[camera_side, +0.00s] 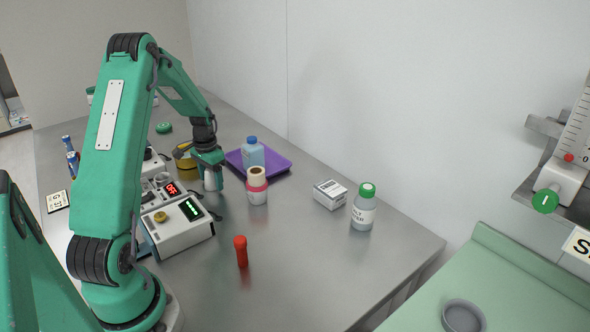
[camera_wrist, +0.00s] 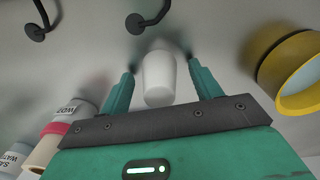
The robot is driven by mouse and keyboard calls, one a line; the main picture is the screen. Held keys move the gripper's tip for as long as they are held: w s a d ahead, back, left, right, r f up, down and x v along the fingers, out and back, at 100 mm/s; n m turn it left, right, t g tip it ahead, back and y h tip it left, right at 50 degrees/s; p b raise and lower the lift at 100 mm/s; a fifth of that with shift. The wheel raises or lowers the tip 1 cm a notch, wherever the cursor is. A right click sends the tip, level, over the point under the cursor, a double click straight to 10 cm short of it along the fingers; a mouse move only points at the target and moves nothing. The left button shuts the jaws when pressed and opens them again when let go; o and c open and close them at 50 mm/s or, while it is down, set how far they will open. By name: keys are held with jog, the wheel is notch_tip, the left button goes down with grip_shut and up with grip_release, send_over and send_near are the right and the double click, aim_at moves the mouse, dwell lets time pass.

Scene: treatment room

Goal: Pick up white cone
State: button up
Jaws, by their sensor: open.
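The white cone (camera_wrist: 159,77) stands between the two fingers of my gripper (camera_wrist: 162,85) in the wrist view, with a small space on each side. In the side view the white cone (camera_side: 211,180) shows below my gripper (camera_side: 209,167), partly hidden by it. My gripper is open, its fingers on either side of the cone and low over the metal table (camera_side: 300,255).
A roll with a pink band (camera_side: 257,186) and a blue-capped bottle (camera_side: 252,153) on a purple tray (camera_side: 281,164) stand close right. Devices with displays (camera_side: 184,222) are close left. A yellow ring-shaped thing (camera_wrist: 290,72) is near. A red tube (camera_side: 241,251) stands in front.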

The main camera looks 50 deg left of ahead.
jog(key=c, duration=1)
jog(key=shift+c, duration=0.2)
jog(key=shift+r, duration=0.1)
jog(key=shift+r, duration=4.95)
